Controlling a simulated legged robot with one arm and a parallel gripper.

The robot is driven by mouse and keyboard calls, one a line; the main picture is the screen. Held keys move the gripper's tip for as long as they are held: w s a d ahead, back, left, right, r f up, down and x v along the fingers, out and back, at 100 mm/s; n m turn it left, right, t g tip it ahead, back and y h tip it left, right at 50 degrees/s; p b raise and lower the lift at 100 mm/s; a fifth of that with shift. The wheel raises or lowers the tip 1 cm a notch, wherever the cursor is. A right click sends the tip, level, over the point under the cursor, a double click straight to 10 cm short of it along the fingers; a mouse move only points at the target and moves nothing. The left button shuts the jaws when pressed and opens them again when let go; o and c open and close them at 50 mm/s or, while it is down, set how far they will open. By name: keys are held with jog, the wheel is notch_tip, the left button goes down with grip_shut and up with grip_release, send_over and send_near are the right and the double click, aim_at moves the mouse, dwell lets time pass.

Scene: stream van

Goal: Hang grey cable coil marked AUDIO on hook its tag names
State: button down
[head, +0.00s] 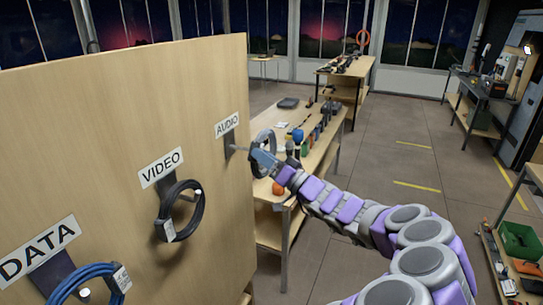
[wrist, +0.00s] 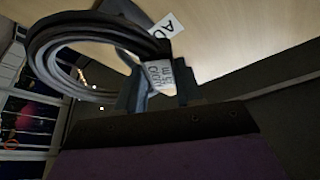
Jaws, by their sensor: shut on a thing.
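The grey cable coil (head: 262,148) is in my gripper (head: 262,163), just right of the AUDIO hook (head: 231,147) on the wooden panel. In the wrist view the coil (wrist: 65,48) hangs at the upper left. Its white tag (wrist: 159,73) is by the jaws and its lettering is hard to read. My gripper (wrist: 160,90) is shut on the coil. The AUDIO sign (head: 228,123) is above the hook and partly shows in the wrist view (wrist: 168,27). I cannot tell whether the coil touches the hook.
A black coil (head: 181,211) hangs under the VIDEO sign (head: 161,167). A blue coil (head: 85,279) hangs under the DATA sign (head: 40,246). A wooden workbench (head: 268,225) with tools and bottles stands behind my gripper. The floor at right is mostly clear.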

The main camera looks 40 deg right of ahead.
aim_at(248, 158)
jog(key=shift+w+a+r+p, duration=0.2)
jog(key=shift+w+a+p, duration=0.5)
jog(key=shift+w+a, duration=0.45)
jog(key=w+p, duration=0.1)
jog(key=w, duration=0.1)
jog(key=w+a+p, duration=0.1)
jog(key=shift+w+p, duration=0.35)
jog(key=shift+w, duration=0.05)
jog(key=shift+w+f+b, duration=0.15)
jog(key=shift+f+b, duration=1.35)
jog(key=shift+f, duration=0.05)
jog(key=c, duration=0.6)
grip_release()
jog(key=shift+c, duration=0.2)
